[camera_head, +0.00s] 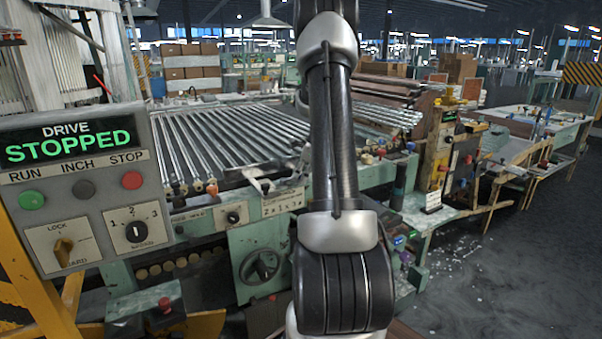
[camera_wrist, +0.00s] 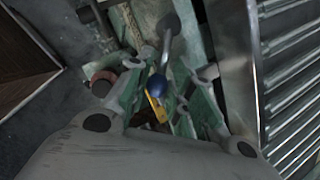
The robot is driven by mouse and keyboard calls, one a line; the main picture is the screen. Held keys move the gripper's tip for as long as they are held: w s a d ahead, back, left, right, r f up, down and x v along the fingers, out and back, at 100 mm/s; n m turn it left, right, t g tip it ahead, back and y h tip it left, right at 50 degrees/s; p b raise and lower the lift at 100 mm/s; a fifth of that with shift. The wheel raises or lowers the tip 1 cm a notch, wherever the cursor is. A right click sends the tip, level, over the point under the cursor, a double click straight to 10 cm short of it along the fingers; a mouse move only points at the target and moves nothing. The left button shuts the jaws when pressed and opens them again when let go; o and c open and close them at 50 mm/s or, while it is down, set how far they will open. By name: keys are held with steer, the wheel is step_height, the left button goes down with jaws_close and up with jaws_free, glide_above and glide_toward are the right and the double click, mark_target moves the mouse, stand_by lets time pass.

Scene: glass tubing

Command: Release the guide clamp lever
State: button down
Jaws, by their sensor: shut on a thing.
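The guide clamp lever (camera_wrist: 166,48) shows in the wrist view as a metal rod running from a dark round pivot at the top down to a blue knob (camera_wrist: 157,86). My gripper (camera_wrist: 158,92) has its fingers on either side of the blue knob and is shut on it. A narrow yellow piece (camera_wrist: 154,106) shows just beside the knob. In the head view my arm stands in front of the machine, and the gripper and lever are hidden behind it.
The roller bed (camera_head: 225,140) lies behind my arm; its rollers (camera_wrist: 291,85) also line the right of the wrist view. A control panel (camera_head: 85,185) reading "DRIVE STOPPED" stands at the left. A handwheel (camera_head: 262,266) sits on the machine's front. Floor (camera_head: 480,285) at right is open.

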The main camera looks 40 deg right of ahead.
steer(key=shift+s+a+m+h, duration=0.2)
steer(key=shift+a+m+h, duration=0.3)
steer(key=shift+m, duration=0.55)
steer(key=shift+s+a+m+h, duration=0.15)
steer(key=shift+a+m+h, duration=0.4)
steer(key=shift+m, duration=0.45)
steer(key=shift+s+a+m+h, duration=0.2)
steer(key=shift+a+m+h, duration=0.15)
steer(key=shift+a+m, duration=0.5)
steer(key=shift+d+m, duration=0.15)
steer(key=shift+m, duration=0.15)
steer(key=c, duration=1.5)
jaws_free()
steer(key=shift+r, duration=0.1)
steer(key=v, duration=1.2)
